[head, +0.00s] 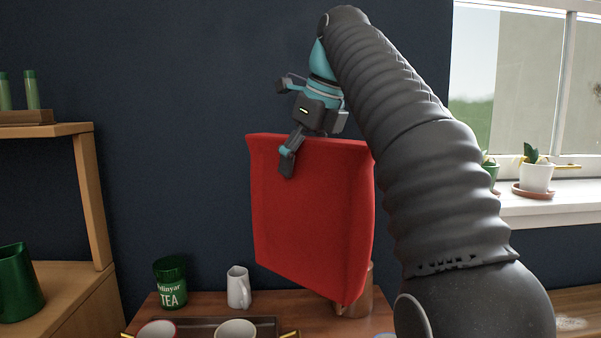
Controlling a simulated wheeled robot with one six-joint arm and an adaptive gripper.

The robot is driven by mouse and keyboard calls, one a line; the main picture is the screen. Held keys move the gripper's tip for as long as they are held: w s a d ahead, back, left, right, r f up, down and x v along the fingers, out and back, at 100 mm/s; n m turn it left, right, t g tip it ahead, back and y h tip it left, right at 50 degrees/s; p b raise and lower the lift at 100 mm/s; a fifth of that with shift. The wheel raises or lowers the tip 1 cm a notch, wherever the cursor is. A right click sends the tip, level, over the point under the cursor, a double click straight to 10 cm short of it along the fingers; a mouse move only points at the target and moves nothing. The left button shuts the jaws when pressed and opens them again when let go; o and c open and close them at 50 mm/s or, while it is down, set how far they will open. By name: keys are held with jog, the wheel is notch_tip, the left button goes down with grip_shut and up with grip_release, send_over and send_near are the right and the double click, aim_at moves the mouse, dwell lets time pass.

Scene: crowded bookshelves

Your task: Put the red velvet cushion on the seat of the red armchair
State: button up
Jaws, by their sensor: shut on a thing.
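The red velvet cushion (312,215) hangs upright in the middle of the head view. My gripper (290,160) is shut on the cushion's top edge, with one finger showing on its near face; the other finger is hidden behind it. The cushion hangs in front of a dark wall, and its lower corner overlaps the wooden table in the picture. The red armchair is not in view.
Wooden shelves (92,200) stand left. Potted plants (536,176) sit on the right windowsill.

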aim_at(375, 203)
jog(key=shift+r, duration=0.35)
jog(key=s+d+b, duration=0.1)
jog(key=s+d, duration=1)
jog(key=shift+s+d+b, duration=0.3)
jog(key=shift+d+b, duration=0.05)
jog(key=shift+d, duration=0.05)
jog(key=shift+s+d, duration=0.5)
